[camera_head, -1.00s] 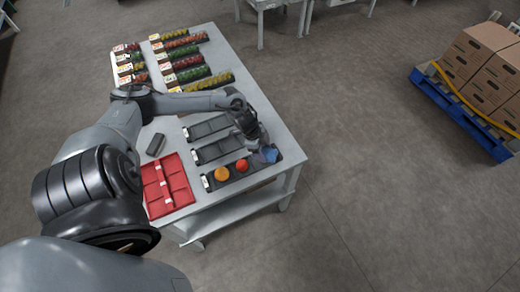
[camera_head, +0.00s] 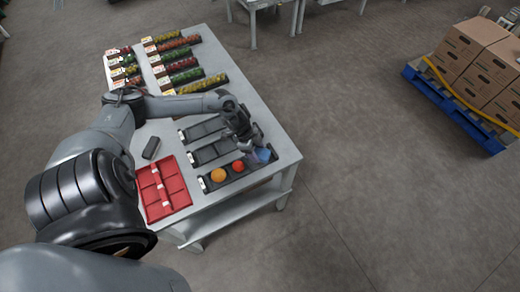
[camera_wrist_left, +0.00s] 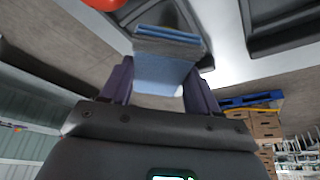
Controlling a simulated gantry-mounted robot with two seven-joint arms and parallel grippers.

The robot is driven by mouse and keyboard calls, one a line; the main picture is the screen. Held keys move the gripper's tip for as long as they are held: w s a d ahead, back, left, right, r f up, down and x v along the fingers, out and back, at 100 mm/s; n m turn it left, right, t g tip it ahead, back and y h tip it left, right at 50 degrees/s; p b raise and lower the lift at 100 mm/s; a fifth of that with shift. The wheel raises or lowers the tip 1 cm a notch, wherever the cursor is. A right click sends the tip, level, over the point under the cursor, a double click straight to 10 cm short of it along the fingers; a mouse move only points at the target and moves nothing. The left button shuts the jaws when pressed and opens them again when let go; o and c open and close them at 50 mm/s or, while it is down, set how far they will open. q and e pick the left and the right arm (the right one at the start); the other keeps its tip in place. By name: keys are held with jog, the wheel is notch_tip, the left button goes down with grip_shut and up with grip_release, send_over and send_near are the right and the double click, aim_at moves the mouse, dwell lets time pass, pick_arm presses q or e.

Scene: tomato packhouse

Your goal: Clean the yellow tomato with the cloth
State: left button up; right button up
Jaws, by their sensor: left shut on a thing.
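The yellow tomato (camera_head: 218,175), orange-yellow in colour, sits in the left part of the nearest black tray (camera_head: 206,188). A red tomato (camera_head: 238,165) sits to its right in the same tray and shows at the top edge of the left wrist view (camera_wrist_left: 104,3). The blue folded cloth (camera_head: 263,155) is at the tray's right end. My left gripper (camera_head: 255,150) is shut on the cloth. In the left wrist view the cloth (camera_wrist_left: 165,72) is between its two purple fingers. I cannot tell whether the cloth touches the tray. My right gripper is out of view.
Two empty black trays (camera_head: 211,153) lie behind on the grey table (camera_head: 262,112). A red compartment tray (camera_head: 165,187) and a dark block (camera_head: 151,148) lie left. Several filled tomato trays (camera_head: 180,78) stand at the back. Boxes (camera_head: 470,50) on a blue pallet are far right.

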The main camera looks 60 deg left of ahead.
pick_arm(q)
jog(key=shift+s+a+p, duration=0.35)
jog(key=shift+s+a, duration=0.05)
jog(key=shift+s+a+p, duration=0.35)
jog(key=shift+s+a, duration=0.2)
jog(key=shift+a, duration=0.05)
jog(key=shift+w+d, duration=0.15)
jog(key=shift+w+d, duration=1.45)
jog(key=shift+d, duration=0.05)
jog(key=shift+s+r+p, duration=0.1)
jog(key=shift+r+p, duration=0.45)
jog(key=shift+r, duration=0.1)
notch_tip(320, 180, up, 5)
jog(key=p, duration=0.5)
